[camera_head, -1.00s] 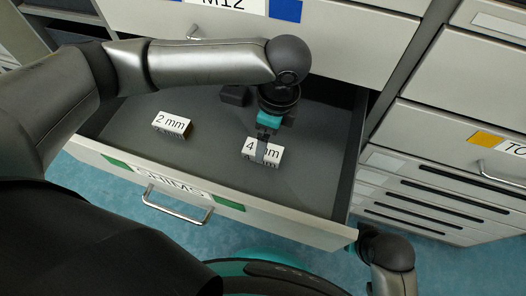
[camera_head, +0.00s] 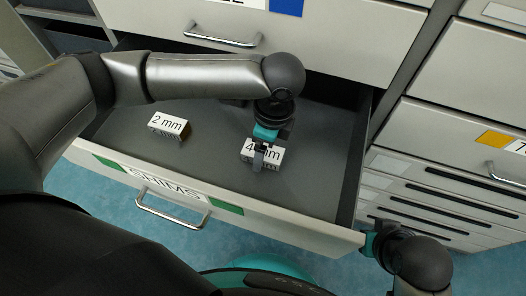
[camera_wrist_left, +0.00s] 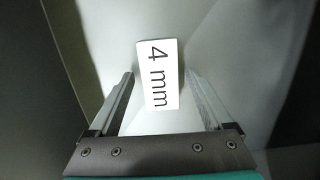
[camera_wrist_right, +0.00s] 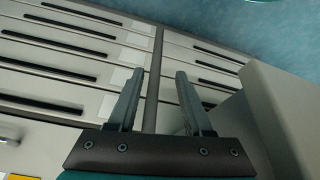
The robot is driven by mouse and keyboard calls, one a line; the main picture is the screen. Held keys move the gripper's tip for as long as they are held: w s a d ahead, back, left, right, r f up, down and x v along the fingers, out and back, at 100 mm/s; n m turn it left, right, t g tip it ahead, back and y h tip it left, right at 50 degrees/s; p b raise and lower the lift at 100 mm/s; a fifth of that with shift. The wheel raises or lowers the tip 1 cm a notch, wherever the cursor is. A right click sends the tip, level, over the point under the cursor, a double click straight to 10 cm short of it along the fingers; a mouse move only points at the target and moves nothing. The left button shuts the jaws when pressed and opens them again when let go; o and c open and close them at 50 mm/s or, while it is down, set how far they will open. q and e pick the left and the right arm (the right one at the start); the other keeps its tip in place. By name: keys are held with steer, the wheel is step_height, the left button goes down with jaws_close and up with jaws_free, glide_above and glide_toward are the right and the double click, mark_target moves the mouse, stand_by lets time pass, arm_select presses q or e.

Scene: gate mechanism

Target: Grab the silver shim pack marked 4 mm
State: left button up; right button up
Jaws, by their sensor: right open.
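The 4 mm shim pack (camera_head: 275,157), a small block with a white labelled top, lies in the open drawer. My left gripper (camera_head: 260,157) is over it and covers part of the label. In the left wrist view, the pack (camera_wrist_left: 158,75) stands between the two open fingers (camera_wrist_left: 158,76), with a gap on each side. My right gripper (camera_head: 367,245) is beside the drawer's front right corner. In the right wrist view its fingers (camera_wrist_right: 160,72) are apart with nothing between them.
A 2 mm shim pack (camera_head: 169,125) lies to the left in the same drawer. The drawer front (camera_head: 290,226) carries a SHIMS label and a handle (camera_head: 172,211). A closed drawer (camera_head: 345,40) is above. More drawers (camera_head: 440,190) stand at right.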

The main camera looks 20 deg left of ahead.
arm_select(q)
jaws_close()
stand_by(0.5)
